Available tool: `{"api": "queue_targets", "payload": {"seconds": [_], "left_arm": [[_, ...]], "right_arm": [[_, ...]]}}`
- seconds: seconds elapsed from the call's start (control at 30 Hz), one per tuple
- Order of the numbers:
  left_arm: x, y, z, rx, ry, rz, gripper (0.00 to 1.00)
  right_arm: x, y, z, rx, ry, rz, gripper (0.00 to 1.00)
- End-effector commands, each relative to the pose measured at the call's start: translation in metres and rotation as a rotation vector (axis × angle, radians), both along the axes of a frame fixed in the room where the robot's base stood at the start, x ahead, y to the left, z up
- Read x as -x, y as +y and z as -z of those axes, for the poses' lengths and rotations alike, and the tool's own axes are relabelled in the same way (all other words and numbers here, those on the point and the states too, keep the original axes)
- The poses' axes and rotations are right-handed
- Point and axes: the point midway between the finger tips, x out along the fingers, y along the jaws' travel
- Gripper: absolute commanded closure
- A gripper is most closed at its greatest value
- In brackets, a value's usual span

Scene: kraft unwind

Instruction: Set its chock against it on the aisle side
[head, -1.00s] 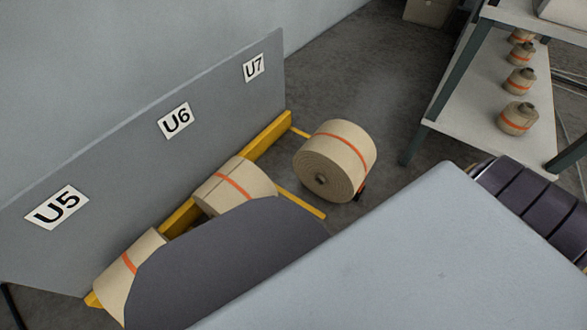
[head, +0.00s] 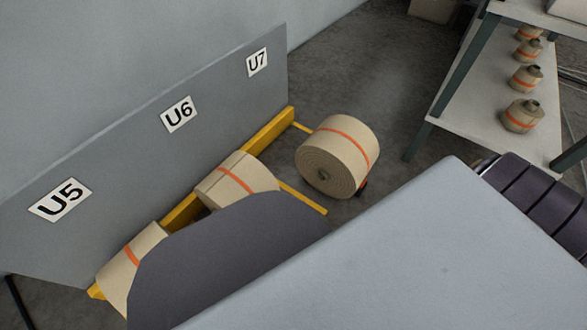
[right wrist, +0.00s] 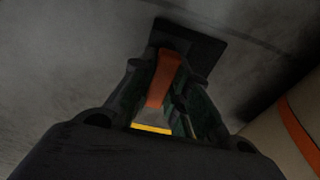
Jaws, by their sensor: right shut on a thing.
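A large kraft roll (head: 338,157) with an orange band lies on its side on the floor, apart from the yellow rail near the U7 sign (head: 257,62). In the right wrist view, its side (right wrist: 296,125) shows at the right edge. My right gripper (right wrist: 167,90) is shut on the orange-red upright part of the chock (right wrist: 163,78), which has a dark flat plate (right wrist: 200,42). A small red bit (head: 363,186) shows at the roll's lower right edge in the head view; it may be the chock. I cannot tell whether the chock touches the roll. My left gripper is out of view.
Two more banded rolls lie along the yellow rail (head: 270,131), by U6 (head: 238,178) and U5 (head: 130,262). A shelf rack (head: 462,98) with several small spools stands at the right. Floor between the loose roll and rack is clear.

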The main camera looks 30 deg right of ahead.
Motion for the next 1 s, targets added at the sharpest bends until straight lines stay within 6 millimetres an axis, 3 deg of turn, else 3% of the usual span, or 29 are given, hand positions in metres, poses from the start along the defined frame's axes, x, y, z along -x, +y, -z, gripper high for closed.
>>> {"api": "queue_targets", "payload": {"seconds": [1.0], "left_arm": [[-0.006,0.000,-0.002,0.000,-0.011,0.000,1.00]], "right_arm": [[-0.008,0.003,-0.001,0.001,-0.001,0.000,1.00]]}}
